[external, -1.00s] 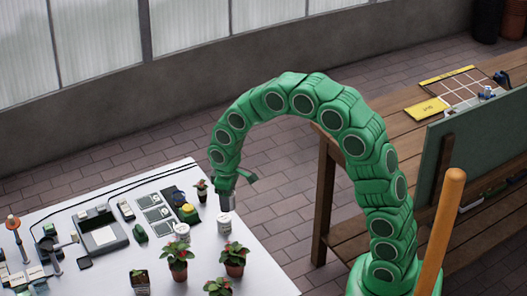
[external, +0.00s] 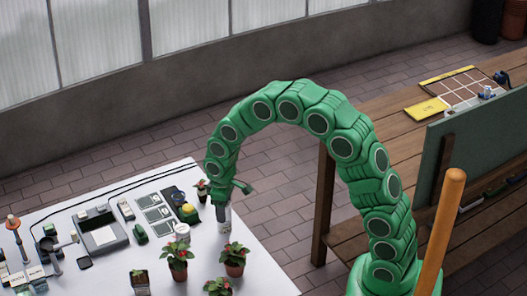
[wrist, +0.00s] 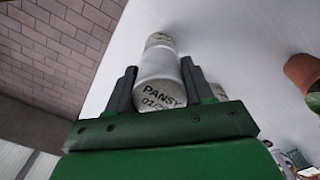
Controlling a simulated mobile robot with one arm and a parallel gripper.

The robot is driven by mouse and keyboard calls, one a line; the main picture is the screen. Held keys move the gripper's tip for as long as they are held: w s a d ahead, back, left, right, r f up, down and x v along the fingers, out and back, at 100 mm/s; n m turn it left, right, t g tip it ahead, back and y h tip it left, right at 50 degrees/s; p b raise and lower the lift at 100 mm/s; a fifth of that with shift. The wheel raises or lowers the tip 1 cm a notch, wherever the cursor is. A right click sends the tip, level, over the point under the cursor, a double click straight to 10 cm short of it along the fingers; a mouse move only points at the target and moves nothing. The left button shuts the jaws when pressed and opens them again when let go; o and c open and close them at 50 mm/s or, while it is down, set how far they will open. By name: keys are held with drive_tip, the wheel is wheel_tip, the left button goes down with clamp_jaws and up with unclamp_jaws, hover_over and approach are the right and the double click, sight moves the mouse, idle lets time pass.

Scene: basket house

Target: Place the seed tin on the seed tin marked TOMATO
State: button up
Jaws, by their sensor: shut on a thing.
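My gripper (external: 222,212) points down at the right side of the white table. Its jaws are shut on a white round seed tin (wrist: 160,82), and the fingers (wrist: 157,88) stand on either side of it. The tin's near face reads PANSY with a date, partly cut off; it also shows below my fingers in the external view (external: 225,226). I cannot tell if it touches the table. A second white tin (external: 182,232) stands to the left; in the wrist view a pale tin (wrist: 218,92) is partly hidden behind the right finger. No TOMATO marking is readable.
Potted red-flowered plants (external: 177,255) (external: 233,258) stand in front of the tins. A small pot (external: 202,192) is close behind my gripper. Cards (external: 156,214), a grey tray (external: 101,236) and other small items fill the table's left. The right edge of the table is near.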

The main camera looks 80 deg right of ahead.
drive_tip(key=shift+f, duration=0.1)
drive_tip(key=o, duration=1)
drive_tip(key=shift+o, duration=0.2)
